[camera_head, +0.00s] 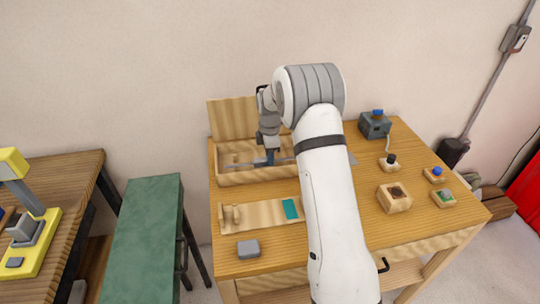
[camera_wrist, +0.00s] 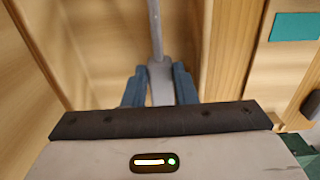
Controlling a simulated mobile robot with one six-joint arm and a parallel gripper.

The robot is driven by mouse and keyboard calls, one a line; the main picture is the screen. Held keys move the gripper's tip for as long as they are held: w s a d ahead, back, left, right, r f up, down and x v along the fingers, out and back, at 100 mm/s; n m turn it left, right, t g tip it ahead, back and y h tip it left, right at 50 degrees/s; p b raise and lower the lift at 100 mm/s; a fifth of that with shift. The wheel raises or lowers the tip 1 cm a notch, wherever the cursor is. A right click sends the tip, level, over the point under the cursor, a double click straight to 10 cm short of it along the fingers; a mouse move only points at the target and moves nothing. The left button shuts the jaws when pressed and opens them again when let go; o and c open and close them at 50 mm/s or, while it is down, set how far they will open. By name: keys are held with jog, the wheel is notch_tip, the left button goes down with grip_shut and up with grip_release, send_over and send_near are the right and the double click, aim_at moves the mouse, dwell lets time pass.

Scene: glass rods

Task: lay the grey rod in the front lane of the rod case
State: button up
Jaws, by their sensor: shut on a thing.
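The rod case (camera_head: 258,179) is an open wooden box with its lid (camera_head: 234,118) raised at the back of the table. My gripper (camera_head: 268,157) points down over the case. It is shut on the grey rod (camera_wrist: 154,28), which runs between the blue-grey fingers (camera_wrist: 158,88) in the wrist view. In the head view the thin rod (camera_head: 243,164) lies level along the case's length. In the wrist view the case's front wall (camera_wrist: 232,50) is to the right of the rod. I cannot tell whether the rod touches the case floor. My arm hides the case's right end.
A wooden tray with a teal patch (camera_head: 291,209) lies in front of the case. A grey block (camera_head: 248,249) sits near the table's front edge. Several small button boxes, one with a dark top (camera_head: 394,196), and a grey device (camera_head: 374,125) stand to the right.

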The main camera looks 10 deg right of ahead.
jog(key=shift+f+b, duration=0.3)
jog(key=shift+f, duration=0.1)
jog(key=o, duration=1.1)
